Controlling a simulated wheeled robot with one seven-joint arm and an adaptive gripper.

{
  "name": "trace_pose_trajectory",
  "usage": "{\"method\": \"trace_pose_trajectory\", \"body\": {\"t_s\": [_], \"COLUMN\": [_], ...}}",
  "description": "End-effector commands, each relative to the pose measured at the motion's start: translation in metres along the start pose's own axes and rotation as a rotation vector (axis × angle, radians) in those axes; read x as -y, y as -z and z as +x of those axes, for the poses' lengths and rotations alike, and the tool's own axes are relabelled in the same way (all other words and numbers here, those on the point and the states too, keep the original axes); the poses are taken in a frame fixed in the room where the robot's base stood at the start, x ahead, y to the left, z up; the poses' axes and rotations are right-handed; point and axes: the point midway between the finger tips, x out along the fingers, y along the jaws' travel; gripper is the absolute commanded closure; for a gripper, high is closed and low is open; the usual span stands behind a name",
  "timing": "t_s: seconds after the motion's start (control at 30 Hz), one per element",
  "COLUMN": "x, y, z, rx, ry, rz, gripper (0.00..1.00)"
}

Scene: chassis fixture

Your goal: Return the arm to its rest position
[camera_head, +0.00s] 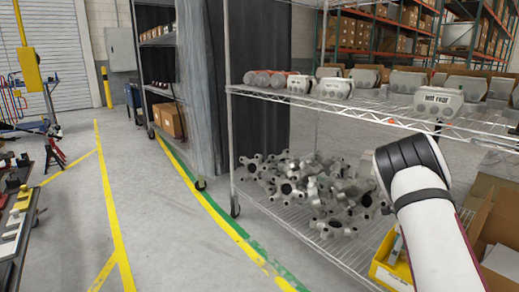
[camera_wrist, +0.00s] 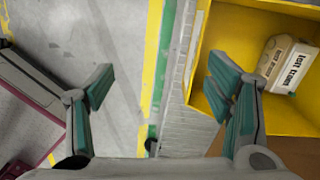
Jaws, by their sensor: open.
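My gripper (camera_wrist: 158,88) shows in the wrist view with its two green-padded fingers spread wide and nothing between them. It hangs above the floor and the edge of a yellow bin (camera_wrist: 203,52). The right finger overlaps the bin's near side, and the left finger is over grey floor. A pale part with dark printed lettering (camera_wrist: 283,62) lies inside the bin, apart from the fingers. In the head view my white arm with its black joint reaches up at the right, in front of the shelving. The gripper itself cannot be made out clearly there.
A wire shelf rack (camera_head: 232,150) stands close by, with pale housings (camera_head: 438,102) on its upper shelf and a pile of grey castings (camera_head: 300,185) below. The yellow bin (camera_head: 383,274) sits beside my arm, near cardboard boxes (camera_head: 493,220).

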Motion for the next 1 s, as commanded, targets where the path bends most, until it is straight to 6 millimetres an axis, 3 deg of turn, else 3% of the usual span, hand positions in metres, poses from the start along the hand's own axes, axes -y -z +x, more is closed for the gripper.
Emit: {"method": "trace_pose_trajectory", "body": {"t_s": [0.17, 0.37, 0.7, 1.0], "x": [-0.023, -0.075, -0.200, -0.321], "y": [-0.010, -0.025, -0.032, -0.007], "z": [-0.040, -0.106, -0.209, -0.267], "rx": [0.044, 0.120, 0.230, 0.259], "ry": [-0.017, -0.042, -0.062, -0.045], "rz": [-0.097, -0.302, -0.776, -1.248], "gripper": [0.27, 0.27, 0.27, 0.27]}}
